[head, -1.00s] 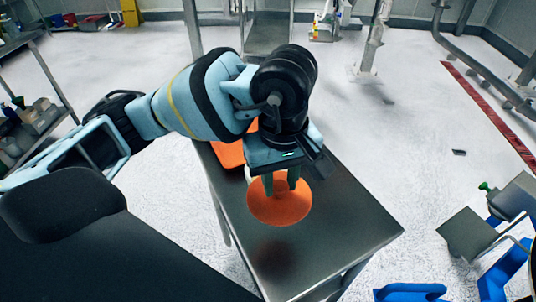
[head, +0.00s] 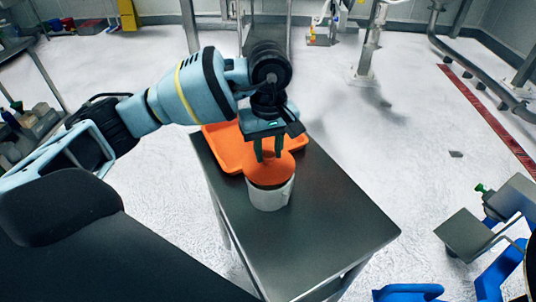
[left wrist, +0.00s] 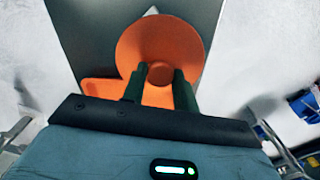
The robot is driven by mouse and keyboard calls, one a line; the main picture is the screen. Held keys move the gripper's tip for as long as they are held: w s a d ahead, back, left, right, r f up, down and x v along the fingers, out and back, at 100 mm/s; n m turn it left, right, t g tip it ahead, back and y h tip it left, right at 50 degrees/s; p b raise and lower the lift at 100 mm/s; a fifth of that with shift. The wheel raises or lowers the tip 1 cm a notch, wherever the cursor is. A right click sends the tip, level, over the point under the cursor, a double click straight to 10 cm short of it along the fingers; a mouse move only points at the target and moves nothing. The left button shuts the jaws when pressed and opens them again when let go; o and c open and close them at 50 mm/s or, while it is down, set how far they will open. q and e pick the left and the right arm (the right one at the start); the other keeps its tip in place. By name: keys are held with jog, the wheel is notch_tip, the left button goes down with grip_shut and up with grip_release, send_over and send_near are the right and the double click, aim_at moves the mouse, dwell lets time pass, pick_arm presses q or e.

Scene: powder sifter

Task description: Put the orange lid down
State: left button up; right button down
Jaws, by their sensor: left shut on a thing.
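My left gripper (head: 268,156) is shut on the knob of the round orange lid (head: 266,174). The gripper points down, with the lid below its fingers. A white container (head: 271,197) stands on the metal table, and the lid covers its mouth in the head view. I cannot tell whether the lid touches the rim or hangs just above it. In the left wrist view the lid (left wrist: 152,38) is seen from above with its knob (left wrist: 161,73) between the fingers, and the container is hidden. My right gripper is not in view.
An orange tray (head: 226,151) lies behind and left of the container, partly hidden by the lid and gripper. The dark metal table (head: 325,225) is bare at its front and right. Blue and grey equipment (head: 468,236) stands off the table at right.

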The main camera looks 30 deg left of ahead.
aim_at(268, 153)
pick_arm(q)
notch_tip(268, 153, down, 2)
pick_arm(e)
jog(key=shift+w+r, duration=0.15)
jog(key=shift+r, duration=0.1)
pick_arm(q)
jog(key=shift+f, duration=0.35)
jog(key=o, duration=0.9)
jog(key=shift+r, duration=0.1)
jog(key=shift+o, duration=0.2)
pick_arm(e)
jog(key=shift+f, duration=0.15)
pick_arm(q)
jog(key=shift+r, duration=0.15)
jog(key=shift+r, duration=0.3)
notch_tip(268, 153, up, 12)
jog(key=shift+f, duration=0.25)
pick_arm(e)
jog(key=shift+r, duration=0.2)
